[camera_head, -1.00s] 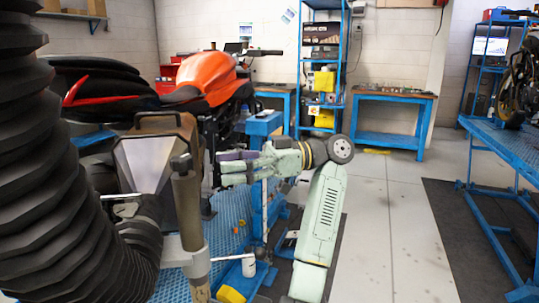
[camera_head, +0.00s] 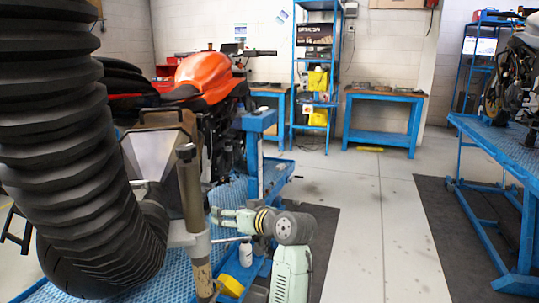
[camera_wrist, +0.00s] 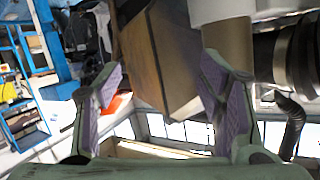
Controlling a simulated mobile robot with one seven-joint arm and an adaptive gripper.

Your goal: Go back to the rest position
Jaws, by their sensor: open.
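My gripper (camera_head: 216,215) is low at the middle of the head view, pointing left, beside the upright post (camera_head: 193,215) of the extraction stand. In the wrist view my gripper (camera_wrist: 165,92) has its two purple-padded fingers spread well apart. Nothing is held between them. A brown box-shaped part (camera_wrist: 158,60) shows beyond the gap; its distance is hard to tell. The motorcycle with the orange tank (camera_head: 205,76) stands behind the post on a blue lift.
A large black hose (camera_head: 75,150) fills the left. A white bottle (camera_head: 246,254) and a yellow item (camera_head: 230,286) are below my gripper. A blue shelf (camera_head: 316,80) and workbench (camera_head: 383,112) stand at the back. Another blue lift (camera_head: 500,145) is right. Grey floor (camera_head: 355,220) between is open.

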